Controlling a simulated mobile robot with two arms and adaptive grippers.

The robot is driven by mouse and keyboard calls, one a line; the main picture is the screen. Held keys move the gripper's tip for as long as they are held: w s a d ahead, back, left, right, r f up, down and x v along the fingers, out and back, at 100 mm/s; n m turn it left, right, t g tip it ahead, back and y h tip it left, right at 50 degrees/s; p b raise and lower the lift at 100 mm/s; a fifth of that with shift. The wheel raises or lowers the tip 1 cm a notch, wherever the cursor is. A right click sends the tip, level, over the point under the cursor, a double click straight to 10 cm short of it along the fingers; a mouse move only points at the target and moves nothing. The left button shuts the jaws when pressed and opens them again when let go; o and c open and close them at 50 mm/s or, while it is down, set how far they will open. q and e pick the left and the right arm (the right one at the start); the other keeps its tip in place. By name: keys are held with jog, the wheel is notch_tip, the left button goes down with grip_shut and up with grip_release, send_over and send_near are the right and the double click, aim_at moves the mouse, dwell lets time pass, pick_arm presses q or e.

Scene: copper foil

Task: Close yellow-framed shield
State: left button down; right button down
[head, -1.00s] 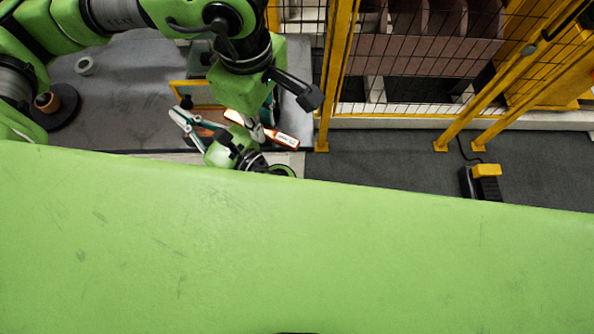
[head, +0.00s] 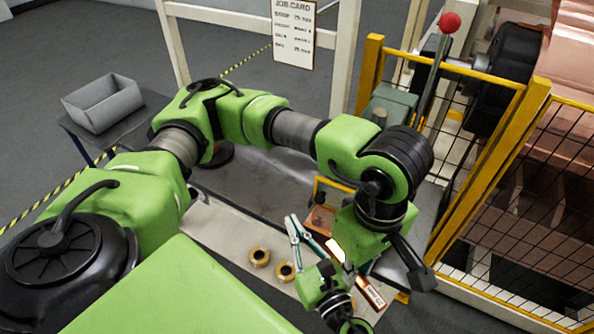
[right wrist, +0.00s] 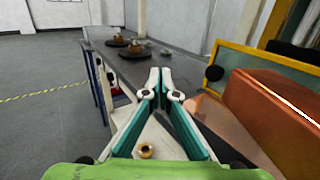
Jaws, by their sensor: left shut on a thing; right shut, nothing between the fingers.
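The yellow-framed shield (right wrist: 268,58) stands at the right of the right wrist view, with a dark teal pane and a copper-coloured surface in front of it. In the head view part of its yellow frame (head: 317,190) shows behind my left arm.
Two brass rings (head: 272,264) lie on the pale front ledge. A grey bin (head: 104,104) stands at the far left. A yellow mesh fence (head: 490,185) and a red-knobbed lever (head: 449,23) border the right. The grey bench (head: 262,180) has bare room.

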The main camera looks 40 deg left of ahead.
jog(key=s+d, duration=0.1)
jog(key=s, duration=0.6)
jog(key=shift+f, duration=0.25)
